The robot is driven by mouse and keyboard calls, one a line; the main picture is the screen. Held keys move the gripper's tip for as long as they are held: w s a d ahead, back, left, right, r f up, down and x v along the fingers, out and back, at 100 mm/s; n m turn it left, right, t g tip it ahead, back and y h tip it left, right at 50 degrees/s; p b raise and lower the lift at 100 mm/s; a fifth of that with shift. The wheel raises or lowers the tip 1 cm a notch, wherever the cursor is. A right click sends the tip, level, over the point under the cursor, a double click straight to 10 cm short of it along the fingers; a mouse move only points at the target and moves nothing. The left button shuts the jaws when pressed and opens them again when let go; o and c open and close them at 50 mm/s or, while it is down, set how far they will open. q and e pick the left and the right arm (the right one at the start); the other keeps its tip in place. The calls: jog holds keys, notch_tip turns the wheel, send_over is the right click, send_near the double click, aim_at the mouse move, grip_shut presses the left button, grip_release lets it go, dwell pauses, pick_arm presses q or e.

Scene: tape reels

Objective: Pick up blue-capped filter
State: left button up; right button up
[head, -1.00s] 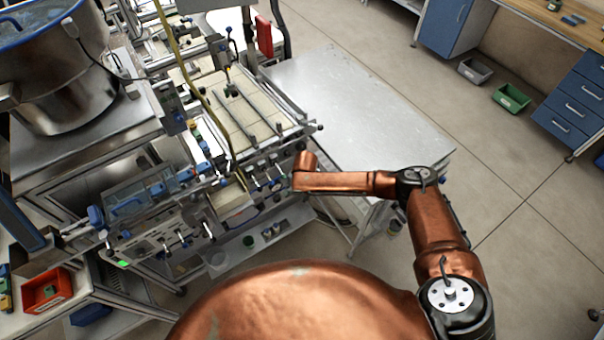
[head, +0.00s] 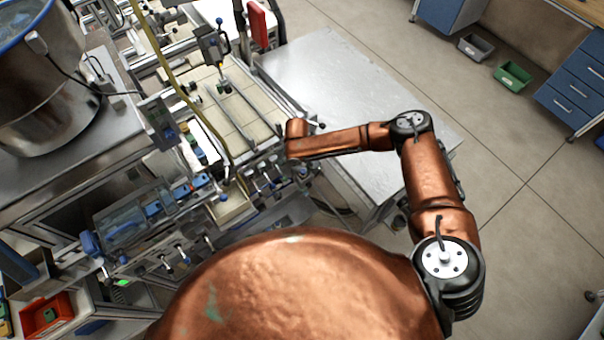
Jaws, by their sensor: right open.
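I cannot pick out a blue-capped filter with certainty; several small blue-topped parts sit on the crowded machine bench (head: 236,130) at the left. My right arm reaches from the lower right to the bench's front right edge. My right gripper (head: 297,167) is small, dark and partly hidden below the copper wrist, by the bench's knobs and fittings. It is open, and I see nothing held in it. My left gripper is not in view.
A bare metal side table (head: 335,85) stands right of the bench, under my right forearm. A large steel pot (head: 45,110) is at upper left, a red bin (head: 45,315) at lower left. Grey (head: 475,47) and green (head: 512,76) bins lie on the open floor.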

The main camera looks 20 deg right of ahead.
aim_at(303, 171)
jog(key=shift+d+f, duration=0.1)
jog(key=shift+f, duration=0.4)
jog(key=shift+w+d+f, duration=0.1)
jog(key=shift+f, duration=0.55)
jog(key=shift+w+d+f, duration=0.1)
jog(key=shift+f, duration=0.5)
notch_tip(303, 171, down, 2)
jog(key=shift+f, duration=0.1)
jog(key=c, duration=1.1)
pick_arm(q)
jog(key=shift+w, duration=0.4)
pick_arm(e)
grip_shut()
